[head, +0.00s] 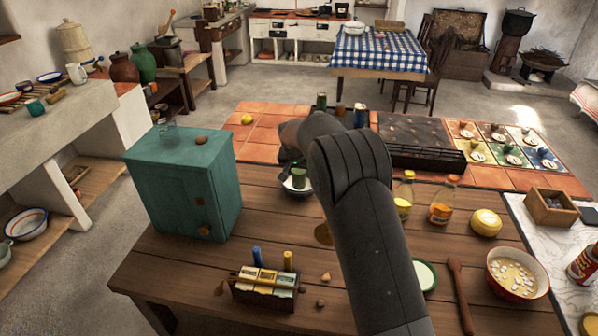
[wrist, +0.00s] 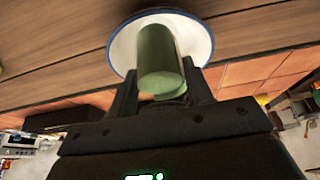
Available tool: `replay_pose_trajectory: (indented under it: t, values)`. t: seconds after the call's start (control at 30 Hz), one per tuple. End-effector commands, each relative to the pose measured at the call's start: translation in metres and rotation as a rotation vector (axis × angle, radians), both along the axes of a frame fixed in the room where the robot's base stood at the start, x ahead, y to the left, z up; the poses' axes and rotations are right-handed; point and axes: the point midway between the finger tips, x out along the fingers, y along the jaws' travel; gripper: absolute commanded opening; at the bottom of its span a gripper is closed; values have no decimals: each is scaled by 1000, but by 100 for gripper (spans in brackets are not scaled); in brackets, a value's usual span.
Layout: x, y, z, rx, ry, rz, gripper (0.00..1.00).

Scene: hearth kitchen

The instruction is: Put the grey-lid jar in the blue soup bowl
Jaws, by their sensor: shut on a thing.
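The jar (wrist: 156,50) is a green cylinder with a dull grey-green end facing the wrist camera. My gripper (wrist: 160,70) is shut on it, one finger on each side near that end. The blue soup bowl (wrist: 122,45), white inside with a blue rim, is directly beyond the jar in the wrist view. In the head view the jar (head: 299,178) stands upright over or inside the bowl (head: 288,188), which my arm partly covers. I cannot tell whether the jar touches the bowl's bottom.
A teal cabinet (head: 183,185) stands left on the wooden table. Glass bottles (head: 442,200) stand to the right, by a yellow round pot (head: 486,223). A box of packets (head: 265,285) is in front. A dark rack (head: 422,158) and several small containers (head: 360,116) are behind.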

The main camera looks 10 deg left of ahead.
Motion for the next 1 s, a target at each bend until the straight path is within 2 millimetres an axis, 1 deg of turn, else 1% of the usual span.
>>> replay_pose_trajectory:
  t: [0.27,0.6,0.73,0.77,1.0]
  values:
    - [0,0,-1,0,-1,0,20]
    - [0,0,-12,0,0,0,20]
    - [0,0,-12,0,-1,0,20]
    - [0,0,-12,0,-1,0,49]
    - [0,0,-12,0,-1,0,68]
